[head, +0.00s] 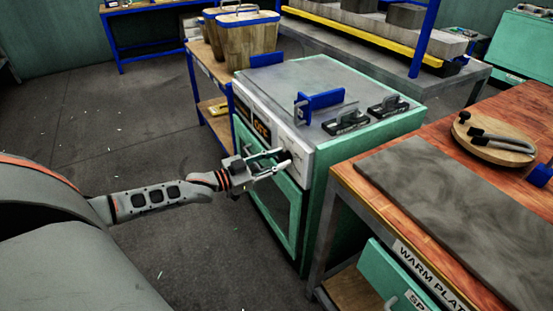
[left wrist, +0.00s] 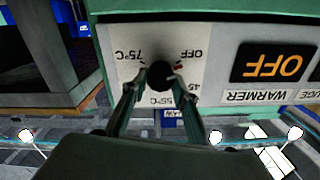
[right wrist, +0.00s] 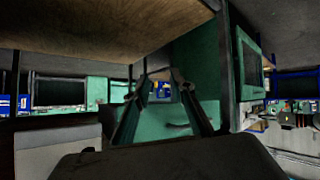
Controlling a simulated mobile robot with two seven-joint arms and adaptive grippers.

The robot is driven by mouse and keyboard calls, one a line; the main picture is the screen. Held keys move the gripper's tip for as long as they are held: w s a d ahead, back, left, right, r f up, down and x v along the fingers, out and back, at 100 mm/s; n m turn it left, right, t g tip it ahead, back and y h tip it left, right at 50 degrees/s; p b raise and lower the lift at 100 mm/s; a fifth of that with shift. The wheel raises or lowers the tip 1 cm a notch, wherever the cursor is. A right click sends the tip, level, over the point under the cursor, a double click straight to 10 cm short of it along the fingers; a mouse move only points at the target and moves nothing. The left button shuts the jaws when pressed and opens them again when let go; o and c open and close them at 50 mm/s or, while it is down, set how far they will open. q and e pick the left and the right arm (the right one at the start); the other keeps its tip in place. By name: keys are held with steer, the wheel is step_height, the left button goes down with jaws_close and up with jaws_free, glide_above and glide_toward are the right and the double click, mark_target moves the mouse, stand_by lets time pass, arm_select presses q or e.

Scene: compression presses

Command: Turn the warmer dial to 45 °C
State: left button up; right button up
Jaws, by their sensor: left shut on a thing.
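The warmer is a green cabinet (head: 321,185) with a grey top and a white front panel. In the left wrist view the black dial (left wrist: 160,74) sits on the panel, which appears upside down, with marks OFF, 45, 55 °C and 75 °C around it. The orange display (left wrist: 274,65) reads OFF. A small red mark shows beside the dial near OFF; its pointer is hard to make out. My left gripper (head: 275,162) is at the panel, its fingers (left wrist: 158,82) shut on the dial from both sides. My right gripper (right wrist: 160,82) is open and empty.
Clamps (head: 388,105) and a blue bracket (head: 318,102) are on the warmer's top. A wooden bench (head: 450,150) with a grey slab (head: 465,215) stands to the right. My right gripper is below a wooden shelf or bench top (right wrist: 110,45), facing green furniture.

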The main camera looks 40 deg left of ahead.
arm_select(q)
steer(key=m, duration=0.2)
steer(key=shift+r+m+p, duration=0.1)
steer(key=shift+m+p, duration=0.25)
steer(key=shift+m, duration=0.05)
steer(key=m, duration=0.3)
steer(key=shift+d, duration=0.1)
steer(key=shift+f+m, duration=0.2)
steer(key=shift+m, duration=1.4)
arm_select(e)
steer(key=shift+s+d+f, duration=0.2)
steer(key=shift+s+d, duration=0.05)
steer(key=shift+s, duration=0.05)
steer(key=shift+w, duration=0.15)
arm_select(q)
steer(key=o, duration=1.1)
steer(key=shift+c, duration=0.2)
steer(key=v, duration=1.2)
